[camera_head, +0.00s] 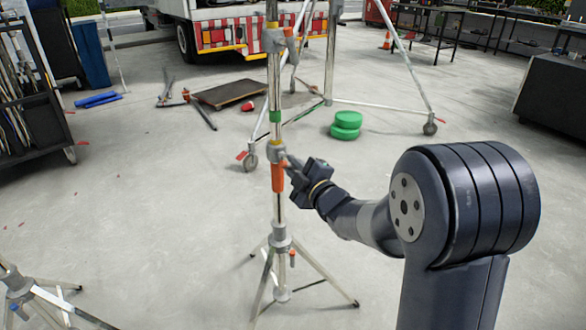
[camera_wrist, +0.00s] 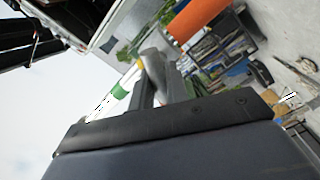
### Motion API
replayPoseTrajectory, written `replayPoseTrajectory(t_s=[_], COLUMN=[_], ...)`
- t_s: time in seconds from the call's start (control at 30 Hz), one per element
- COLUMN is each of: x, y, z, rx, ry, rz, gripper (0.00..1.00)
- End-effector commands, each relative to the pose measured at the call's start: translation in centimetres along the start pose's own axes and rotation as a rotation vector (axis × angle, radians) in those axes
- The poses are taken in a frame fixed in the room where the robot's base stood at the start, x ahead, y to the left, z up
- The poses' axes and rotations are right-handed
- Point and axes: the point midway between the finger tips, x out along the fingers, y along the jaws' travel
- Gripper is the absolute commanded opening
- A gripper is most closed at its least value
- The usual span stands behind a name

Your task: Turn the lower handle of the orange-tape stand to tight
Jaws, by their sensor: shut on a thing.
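The stand (camera_head: 279,213) is an upright metal pole on tripod legs, with a green tape band (camera_head: 275,116) and a wide orange section (camera_head: 278,178) just below its grey lower collar (camera_head: 276,154). My gripper (camera_head: 292,169) reaches in from the right at that collar. It is shut on the lower handle there, which the fingers mostly hide; how far it is turned cannot be told. In the wrist view the fingers (camera_wrist: 160,88) meet the grey collar (camera_wrist: 153,64), between green tape (camera_wrist: 120,91) and the orange section (camera_wrist: 196,18).
A wheeled stand (camera_head: 378,105) is behind, with green discs (camera_head: 347,124) on the floor. Another tripod (camera_head: 22,287) is at lower left. A low dolly (camera_head: 229,92), a rack (camera_head: 30,110) and a truck (camera_head: 222,30) stand farther off.

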Motion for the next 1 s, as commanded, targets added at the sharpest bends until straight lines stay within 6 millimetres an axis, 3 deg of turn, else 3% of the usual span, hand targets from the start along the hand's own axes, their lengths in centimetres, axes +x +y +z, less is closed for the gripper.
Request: replayPoseTrajectory(t_s=[0.6,1.0], x=[-0.03,-0.03], y=[-0.11,-0.14], z=[-0.04,-0.05], rx=[0.578,0.839], ry=[-0.001,-0.001], rz=[0.017,0.026], gripper=[0.0,0.0])
